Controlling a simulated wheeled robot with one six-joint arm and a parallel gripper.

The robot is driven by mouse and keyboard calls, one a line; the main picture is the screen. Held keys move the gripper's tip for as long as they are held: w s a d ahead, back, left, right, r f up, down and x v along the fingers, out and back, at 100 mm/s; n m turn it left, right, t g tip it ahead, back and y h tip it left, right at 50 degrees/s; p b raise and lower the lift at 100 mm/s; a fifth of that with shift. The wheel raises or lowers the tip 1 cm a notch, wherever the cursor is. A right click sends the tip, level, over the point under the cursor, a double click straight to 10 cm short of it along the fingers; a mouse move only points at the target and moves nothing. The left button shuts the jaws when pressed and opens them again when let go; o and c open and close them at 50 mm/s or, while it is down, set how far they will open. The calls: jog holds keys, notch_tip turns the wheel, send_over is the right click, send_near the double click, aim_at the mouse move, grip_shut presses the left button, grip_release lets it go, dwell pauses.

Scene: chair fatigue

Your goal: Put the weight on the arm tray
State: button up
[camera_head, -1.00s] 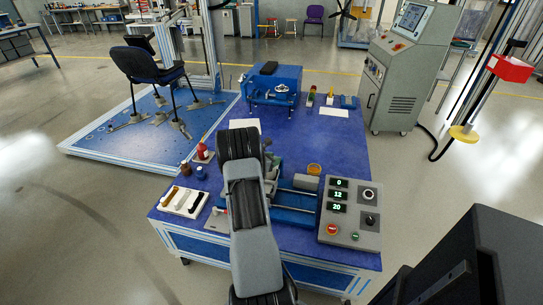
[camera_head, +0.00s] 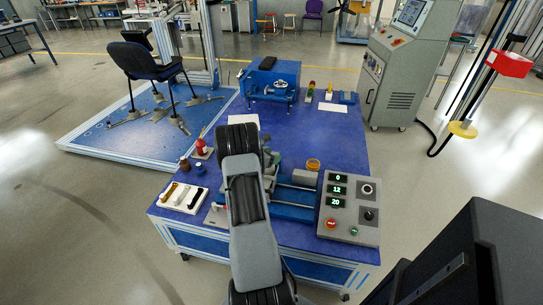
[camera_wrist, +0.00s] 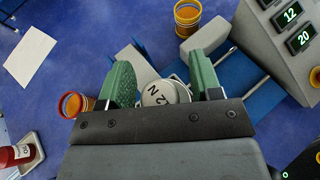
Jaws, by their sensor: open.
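A pale grey round weight (camera_wrist: 165,93) marked "2 N" shows in the wrist view, between the two green fingers of my gripper (camera_wrist: 161,78). The fingers are open, with a visible gap on the right side of the weight; I cannot tell whether the left finger touches it. A blue fixture (camera_head: 291,213) with a grey block and rods stands to the right of my arm, and also shows in the wrist view (camera_wrist: 262,97). I cannot make out which part is the arm tray.
A control box (camera_head: 349,208) with lit displays stands at the right of the blue table. A white tray (camera_head: 184,197) lies at left. A blue machine (camera_head: 270,82) stands at the back; the table's middle right is clear.

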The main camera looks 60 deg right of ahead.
jog(key=w+a+r+m+y+p, duration=0.1)
jog(key=w+a+r+m, duration=0.1)
jog(key=a+r, duration=0.5)
jog(key=w+a+r+m+y, duration=0.1)
jog(key=a+r+m, duration=0.15)
jog(key=a, duration=0.85)
jog(key=s+a+r+m+t+y, duration=0.2)
jog(key=a+m+y, duration=0.1)
jog(key=a, duration=0.8)
jog(key=s+a+r+m+t+y, duration=0.2)
jog(key=s+a+r+m+y, duration=0.1)
jog(key=a, duration=0.8)
jog(key=s+a+r+m+t+y, duration=0.2)
jog(key=a+r+m+y, duration=0.1)
jog(key=a, duration=0.8)
jog(key=shift+s+a+m+t+y, duration=0.2)
jog(key=shift+s+m+t+y, duration=0.15)
jog(key=shift+m+y, duration=0.55)
jog(key=shift+w, duration=0.1)
